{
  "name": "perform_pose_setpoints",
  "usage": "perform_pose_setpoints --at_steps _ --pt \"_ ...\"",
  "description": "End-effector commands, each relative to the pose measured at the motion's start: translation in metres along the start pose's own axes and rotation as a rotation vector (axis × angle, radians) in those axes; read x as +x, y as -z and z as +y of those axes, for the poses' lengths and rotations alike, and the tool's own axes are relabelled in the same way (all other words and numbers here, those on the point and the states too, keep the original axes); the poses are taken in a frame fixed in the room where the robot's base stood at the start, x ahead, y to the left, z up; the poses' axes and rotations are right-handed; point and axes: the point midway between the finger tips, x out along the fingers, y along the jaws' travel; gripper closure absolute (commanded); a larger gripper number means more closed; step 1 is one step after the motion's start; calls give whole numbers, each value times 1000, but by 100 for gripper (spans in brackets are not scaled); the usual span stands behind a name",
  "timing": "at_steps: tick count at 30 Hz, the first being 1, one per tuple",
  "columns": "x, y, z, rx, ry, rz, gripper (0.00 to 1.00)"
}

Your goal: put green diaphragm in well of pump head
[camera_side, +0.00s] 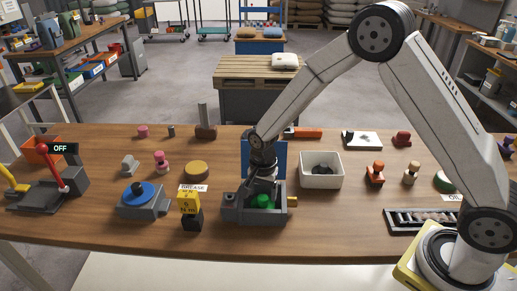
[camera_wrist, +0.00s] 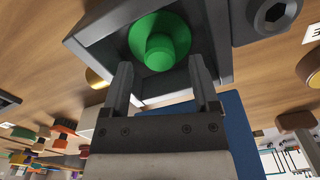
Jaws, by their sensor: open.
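The green diaphragm (camera_wrist: 160,48) is a round green disc with a raised central knob. It sits inside the square well of the grey pump head (camera_wrist: 222,35), and it shows low in the well in the side view (camera_side: 263,202). It looks about flat; whether it is fully seated I cannot tell. The pump head (camera_side: 240,214) stands on the bench at front centre. My gripper (camera_wrist: 160,66) is open, its fingers spread to either side just short of the knob. In the side view my gripper (camera_side: 262,187) is directly above the diaphragm, partly hiding the well.
A blue panel (camera_side: 279,156) stands behind the pump head. A yellow grease dispenser (camera_side: 189,202) and a grey block with a blue disc (camera_side: 139,195) stand left. A white bin (camera_side: 321,175) is behind right, and a dark rack (camera_side: 421,221) is right. Bench is clear between bin and rack.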

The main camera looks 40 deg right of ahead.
Motion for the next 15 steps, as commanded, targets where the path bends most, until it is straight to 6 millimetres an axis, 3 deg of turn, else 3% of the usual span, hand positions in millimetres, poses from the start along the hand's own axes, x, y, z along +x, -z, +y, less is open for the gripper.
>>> perform_pose_setpoints --at_steps 15 --pt "-75 0 0 0 2 1 22"
